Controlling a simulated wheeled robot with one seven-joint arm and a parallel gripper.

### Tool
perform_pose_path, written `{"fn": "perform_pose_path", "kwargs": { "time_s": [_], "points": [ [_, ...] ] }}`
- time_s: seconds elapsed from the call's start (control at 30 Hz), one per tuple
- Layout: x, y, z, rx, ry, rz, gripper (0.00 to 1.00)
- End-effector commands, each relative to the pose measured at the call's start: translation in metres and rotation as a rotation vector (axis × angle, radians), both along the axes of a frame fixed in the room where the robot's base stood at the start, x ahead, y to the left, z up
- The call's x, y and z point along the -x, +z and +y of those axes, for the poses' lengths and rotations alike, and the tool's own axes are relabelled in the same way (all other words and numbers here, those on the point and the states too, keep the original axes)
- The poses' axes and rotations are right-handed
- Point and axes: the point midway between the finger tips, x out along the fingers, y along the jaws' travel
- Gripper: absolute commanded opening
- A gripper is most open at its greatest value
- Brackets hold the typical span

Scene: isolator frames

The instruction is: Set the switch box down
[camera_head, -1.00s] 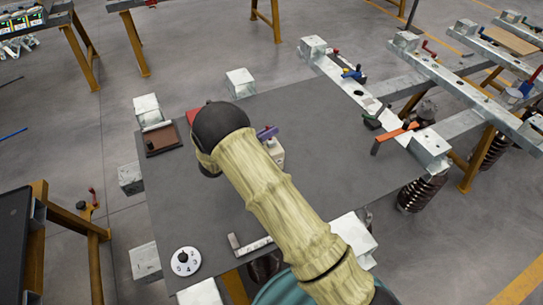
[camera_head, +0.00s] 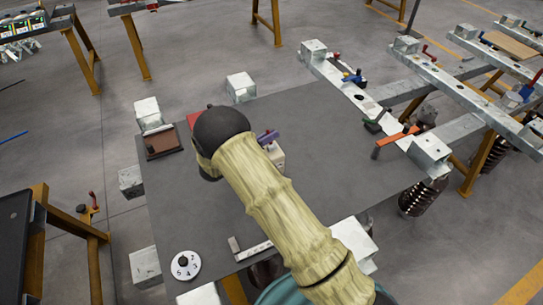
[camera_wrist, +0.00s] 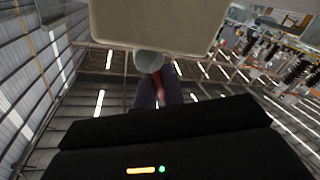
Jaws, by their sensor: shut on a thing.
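The switch box is a small cream box (camera_head: 276,157) with a purple lever (camera_head: 268,137). In the head view it shows just right of my arm, over the grey table top (camera_head: 330,125), and is partly hidden by the arm. In the wrist view its cream face (camera_wrist: 160,22) fills the top, with a grey round knob and purple parts below it. My gripper (camera_wrist: 165,140) shows as a dark body across the bottom of the wrist view and is shut on the switch box. Its fingertips are not clearly visible. I cannot tell whether the box touches the table.
A brown plate (camera_head: 163,142) lies at the table's left edge and a white numbered dial (camera_head: 185,265) at the front left. An L-shaped metal piece (camera_head: 252,249) lies near the front edge. Metal rails (camera_head: 365,105) line the right side. The middle right of the table is clear.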

Motion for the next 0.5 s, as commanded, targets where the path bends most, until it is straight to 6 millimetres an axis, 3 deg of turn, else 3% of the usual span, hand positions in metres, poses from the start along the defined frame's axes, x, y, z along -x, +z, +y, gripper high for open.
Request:
{"fn": "perform_pose_path", "kwargs": {
  "time_s": [0.27,0.5],
  "points": [
    [0.000,0.012,0.000,-0.001,0.000,-0.003,0.00],
    [0.000,0.051,0.000,-0.002,0.000,-0.006,0.00]
  ]
}}
